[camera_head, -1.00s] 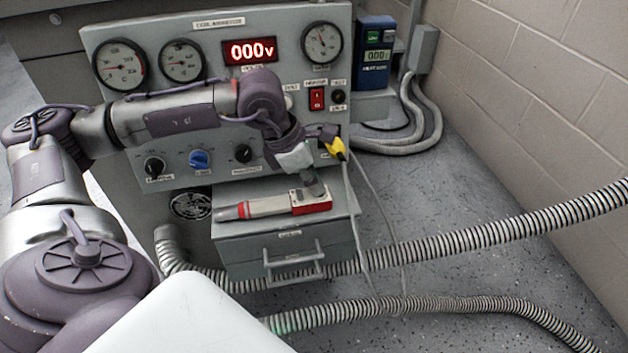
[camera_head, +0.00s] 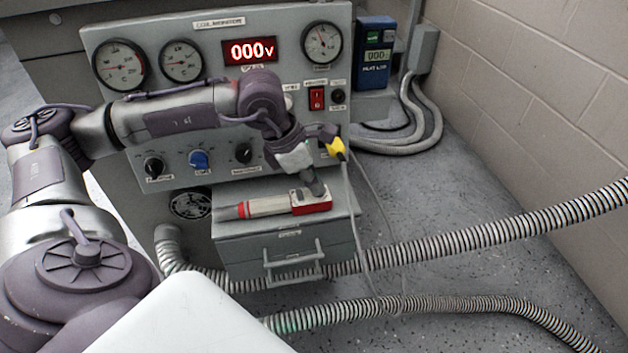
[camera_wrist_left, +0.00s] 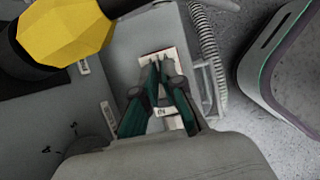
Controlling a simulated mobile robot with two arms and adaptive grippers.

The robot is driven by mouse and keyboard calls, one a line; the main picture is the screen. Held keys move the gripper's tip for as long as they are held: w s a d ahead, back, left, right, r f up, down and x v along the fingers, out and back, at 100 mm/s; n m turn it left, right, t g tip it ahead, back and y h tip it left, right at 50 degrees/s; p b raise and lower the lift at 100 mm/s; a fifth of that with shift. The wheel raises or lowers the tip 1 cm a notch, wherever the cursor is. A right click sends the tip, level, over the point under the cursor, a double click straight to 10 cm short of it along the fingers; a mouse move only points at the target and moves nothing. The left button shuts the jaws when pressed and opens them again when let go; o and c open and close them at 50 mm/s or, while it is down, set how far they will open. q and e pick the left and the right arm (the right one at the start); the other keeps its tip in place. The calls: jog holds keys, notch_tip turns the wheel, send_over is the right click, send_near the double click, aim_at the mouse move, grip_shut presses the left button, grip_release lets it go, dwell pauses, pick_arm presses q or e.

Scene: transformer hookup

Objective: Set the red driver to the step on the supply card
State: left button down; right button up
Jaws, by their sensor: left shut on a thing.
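The red driver (camera_head: 262,207) lies on its side on the ledge above the drawer, with a cream body, red bands and a red right end. My left gripper (camera_head: 318,188) reaches down from above onto its right end. In the left wrist view the two dark green fingers (camera_wrist_left: 162,72) are drawn close together over a pale part of the driver (camera_wrist_left: 152,53). The gripper is shut on it; the fingers hide what they grip. The step setting cannot be read. I cannot make out a supply card. My right gripper is not in view.
A yellow plug (camera_head: 335,149) with a hanging cable is at the panel beside my left wrist. The grey panel (camera_head: 115,100) carries gauges, a display reading 000 V, knobs and a red switch. A ribbed hose (camera_head: 470,240) crosses the floor at right.

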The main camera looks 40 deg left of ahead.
pick_arm(q)
jog(key=c, duration=1.2)
grip_release()
jog(key=shift+o, duration=0.2)
jog(key=v, duration=1.2)
jog(key=shift+c, duration=0.2)
